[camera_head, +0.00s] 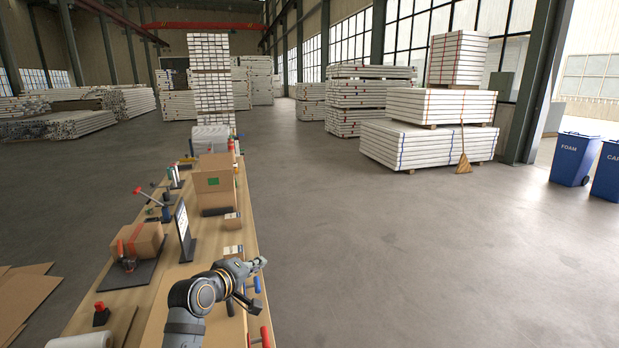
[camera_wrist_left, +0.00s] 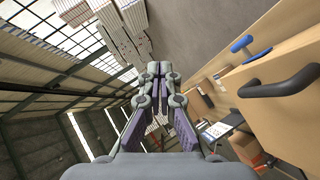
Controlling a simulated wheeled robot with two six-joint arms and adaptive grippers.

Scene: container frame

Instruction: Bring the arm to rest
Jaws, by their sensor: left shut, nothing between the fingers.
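My left arm reaches in from the bottom of the head view over the right side of a long wooden bench (camera_head: 139,297). Its gripper (camera_head: 260,263) is at the bench's right edge, pointing toward the open floor. In the left wrist view the left gripper (camera_wrist_left: 158,68) is shut, its fingers together and nothing between them. My right gripper does not show in either view.
The bench holds a cardboard box (camera_head: 214,180), a smaller box (camera_head: 137,243), a dark upright panel (camera_head: 184,231) and several tools. A red-handled item (camera_head: 265,336) lies near the bench's right edge. Blue bins (camera_head: 573,158) stand at the far right. The floor right of the bench is clear.

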